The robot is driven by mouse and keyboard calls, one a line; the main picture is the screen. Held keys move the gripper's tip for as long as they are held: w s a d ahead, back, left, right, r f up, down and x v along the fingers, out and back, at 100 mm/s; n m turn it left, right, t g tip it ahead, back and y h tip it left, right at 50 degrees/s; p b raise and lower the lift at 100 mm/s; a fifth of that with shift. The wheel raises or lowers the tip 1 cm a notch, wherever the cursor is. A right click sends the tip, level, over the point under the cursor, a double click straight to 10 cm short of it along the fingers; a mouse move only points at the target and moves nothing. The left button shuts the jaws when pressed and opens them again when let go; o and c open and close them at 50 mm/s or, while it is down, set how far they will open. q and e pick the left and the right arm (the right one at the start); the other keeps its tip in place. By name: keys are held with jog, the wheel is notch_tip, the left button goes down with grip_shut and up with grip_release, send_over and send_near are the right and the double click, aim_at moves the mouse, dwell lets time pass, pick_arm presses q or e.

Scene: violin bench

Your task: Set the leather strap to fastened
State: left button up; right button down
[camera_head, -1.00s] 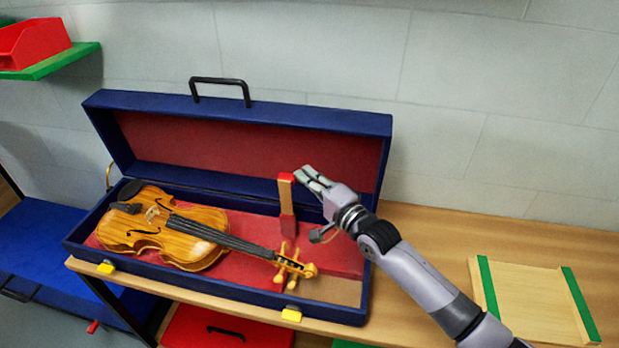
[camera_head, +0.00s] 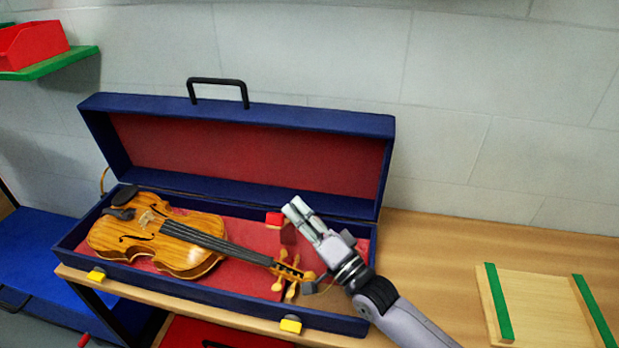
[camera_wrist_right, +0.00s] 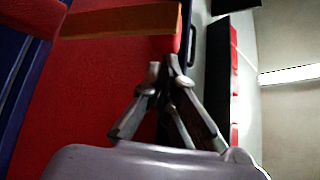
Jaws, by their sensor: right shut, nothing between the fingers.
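The violin (camera_head: 155,242) lies on its back in the open blue case (camera_head: 215,288), its neck pointing right. The leather strap shows only in part in the head view, as a red end (camera_head: 275,218) just left of my right gripper (camera_head: 296,206). The rest of the strap is mostly hidden behind the gripper, so I cannot tell how far it is tilted or whether it touches the neck. In the right wrist view an orange-brown band with red edges (camera_wrist_right: 120,20), likely the strap, lies beyond the fingertips (camera_wrist_right: 163,66). My right gripper is shut and empty above the scroll end. My left gripper is out of view.
The case lid (camera_head: 250,155) stands open at the back with a black handle (camera_head: 218,82). Yellow latches (camera_head: 290,325) sit on the front edge. A wooden tray with green edges (camera_head: 545,300) lies on the right. The bench between case and tray is clear.

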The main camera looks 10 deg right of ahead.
jog(key=shift+s+a+f, duration=0.15)
jog(key=shift+s+f, duration=0.2)
jog(key=shift+s, duration=0.05)
jog(key=shift+s+f, duration=0.1)
dwell(0.4)
jog(key=s+d, duration=0.8)
jog(key=s, duration=0.2)
jog(key=shift+s, duration=0.2)
jog(key=shift+f, duration=0.15)
